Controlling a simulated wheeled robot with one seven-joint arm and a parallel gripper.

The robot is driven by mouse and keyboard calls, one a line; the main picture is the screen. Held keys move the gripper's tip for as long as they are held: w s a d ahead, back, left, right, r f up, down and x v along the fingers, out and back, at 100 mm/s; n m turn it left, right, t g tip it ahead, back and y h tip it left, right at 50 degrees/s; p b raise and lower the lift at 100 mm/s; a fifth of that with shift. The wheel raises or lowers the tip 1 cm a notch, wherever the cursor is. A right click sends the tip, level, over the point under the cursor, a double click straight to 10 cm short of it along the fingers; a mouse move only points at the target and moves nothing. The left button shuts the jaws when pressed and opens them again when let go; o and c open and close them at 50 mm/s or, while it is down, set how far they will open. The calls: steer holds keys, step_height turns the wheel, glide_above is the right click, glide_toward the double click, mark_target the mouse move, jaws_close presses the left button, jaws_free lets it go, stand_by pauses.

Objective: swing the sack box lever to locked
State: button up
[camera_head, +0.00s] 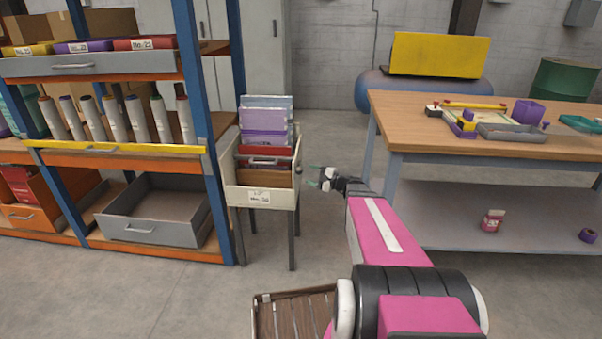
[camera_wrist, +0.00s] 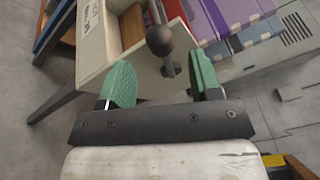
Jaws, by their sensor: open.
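The cream sack box (camera_head: 259,196) stands on thin legs beside the shelf rack, with a label on its front. In the wrist view its cream side wall (camera_wrist: 110,45) fills the upper middle. The lever, a dark rod with a round ball knob (camera_wrist: 159,40), stands off that side, with a dark slot just below the knob in the picture. I cannot make out the lever clearly in the head view. My gripper (camera_head: 319,178) is open and empty, right of the box. In the wrist view its green fingers (camera_wrist: 162,82) are apart, with the knob ahead of the gap between them.
Purple, blue and red packs (camera_head: 264,125) stand in the box. The shelf rack (camera_head: 187,80) is close on the left. A wooden workbench (camera_head: 480,125) stands on the right. Bare floor (camera_head: 320,225) lies between box and bench. A slatted crate (camera_head: 290,312) is at the bottom.

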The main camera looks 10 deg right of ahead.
mark_target(301, 168)
steer(key=shift+x, duration=2.7)
steer(key=shift+c, duration=0.3)
jaws_close()
steer(key=shift+w+d+r+m+g+h, duration=0.15)
steer(key=shift+w+r+m+h, duration=0.15)
steer(key=shift+r+m, duration=0.45)
steer(key=shift+w+d+r+m+g+h, duration=0.1)
steer(key=shift+w+r+m+g+h, duration=0.1)
steer(key=shift+w+r+m, duration=0.4)
steer(key=shift+s+r, duration=0.1)
steer(key=shift+s, duration=0.05)
steer(key=shift+o, duration=0.3)
jaws_free()
steer(key=v, duration=1)
steer(key=shift+s+d, duration=0.25)
steer(key=shift+d, duration=0.1)
